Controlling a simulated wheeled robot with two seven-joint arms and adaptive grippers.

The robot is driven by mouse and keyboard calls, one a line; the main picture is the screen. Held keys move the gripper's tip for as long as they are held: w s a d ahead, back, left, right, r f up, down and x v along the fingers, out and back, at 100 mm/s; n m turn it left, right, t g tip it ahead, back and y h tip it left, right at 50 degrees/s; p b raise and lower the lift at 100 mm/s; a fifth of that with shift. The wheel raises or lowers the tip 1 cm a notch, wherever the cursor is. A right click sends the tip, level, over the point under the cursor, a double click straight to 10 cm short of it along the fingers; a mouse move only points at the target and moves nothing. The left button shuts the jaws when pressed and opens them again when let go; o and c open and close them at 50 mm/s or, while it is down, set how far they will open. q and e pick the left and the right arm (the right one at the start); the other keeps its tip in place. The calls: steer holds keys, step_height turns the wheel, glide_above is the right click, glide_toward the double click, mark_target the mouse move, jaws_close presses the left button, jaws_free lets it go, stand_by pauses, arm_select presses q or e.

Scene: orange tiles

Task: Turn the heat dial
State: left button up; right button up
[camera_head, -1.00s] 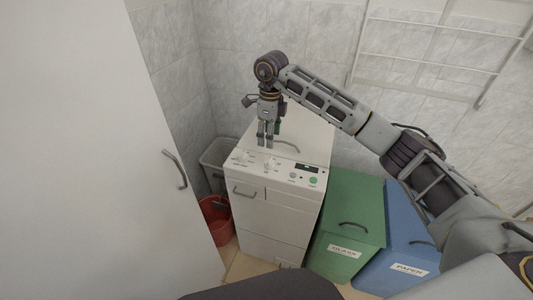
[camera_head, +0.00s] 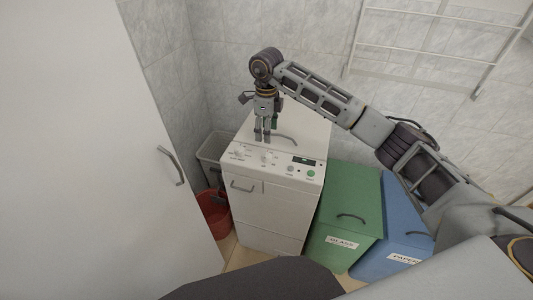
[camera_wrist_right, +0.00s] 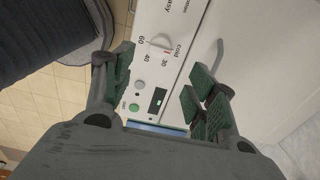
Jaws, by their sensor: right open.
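The heat dial (camera_wrist_right: 158,43) is a small pale knob with a red mark, ringed by 60, 40, 30 and cold labels in the right wrist view. It sits on the front control panel of a white washing machine (camera_head: 274,216); in the head view the dial (camera_head: 267,157) is small. My right gripper (camera_head: 262,137) points down above the machine top, just behind the panel. In the wrist view its green-padded fingers (camera_wrist_right: 157,82) are apart and empty, and the dial appears beyond them, untouched. My left gripper is not in view.
A small display (camera_wrist_right: 157,101) and buttons share the panel. A green bin (camera_head: 345,205) and a blue bin (camera_head: 397,226) stand right of the machine. A red bucket (camera_head: 214,215) and a large white door (camera_head: 150,220) with a handle are at left. The wall is behind.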

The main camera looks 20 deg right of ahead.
mark_target(266, 153)
step_height(266, 153, down, 10)
steer(key=shift+f+p, duration=0.25)
steer(key=shift+p, duration=0.35)
steer(key=shift+f, duration=0.55)
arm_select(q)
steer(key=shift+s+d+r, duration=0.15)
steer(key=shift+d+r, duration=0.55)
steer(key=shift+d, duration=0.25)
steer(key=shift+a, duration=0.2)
arm_select(e)
steer(key=shift+c, duration=0.8)
steer(key=c, duration=0.9)
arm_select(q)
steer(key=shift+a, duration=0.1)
